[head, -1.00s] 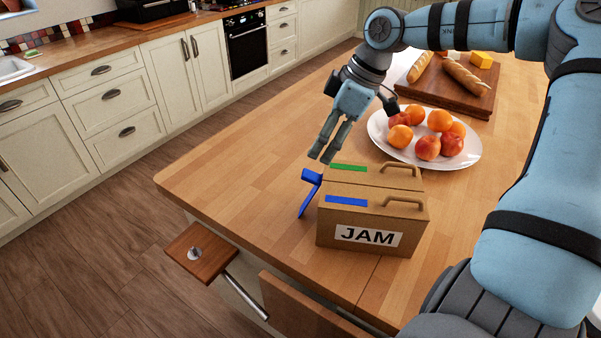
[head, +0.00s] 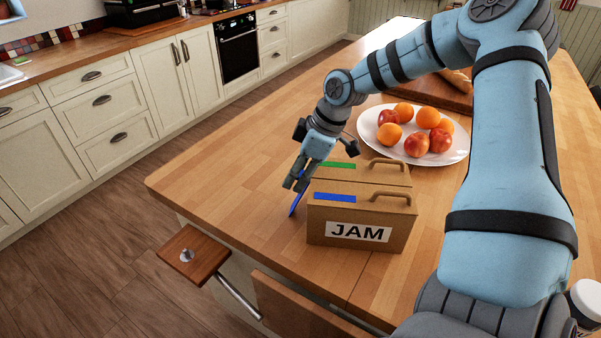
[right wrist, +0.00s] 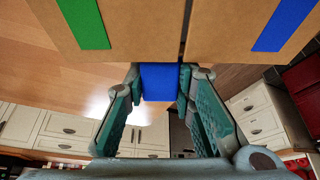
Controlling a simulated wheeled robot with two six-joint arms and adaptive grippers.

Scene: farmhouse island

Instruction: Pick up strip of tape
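The loose blue strip of tape (head: 296,205) hangs at the left side of two cardboard boxes and is partly hidden by my right gripper (head: 293,187). In the right wrist view the blue strip (right wrist: 160,82) lies between the two fingers of my right gripper (right wrist: 160,85), which stand apart on either side of it. I cannot tell whether they touch it. The front box (head: 325,222) has a JAM label and a flat blue tape piece on top. The rear box (head: 350,178) has a green piece. My left gripper is not in view.
A white plate (head: 374,146) of oranges and red fruit stands behind the boxes. A cutting board (head: 452,98) is farther back, partly hidden by my arm. The wooden countertop (head: 225,170) left of the boxes is clear. Its front edge is close by.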

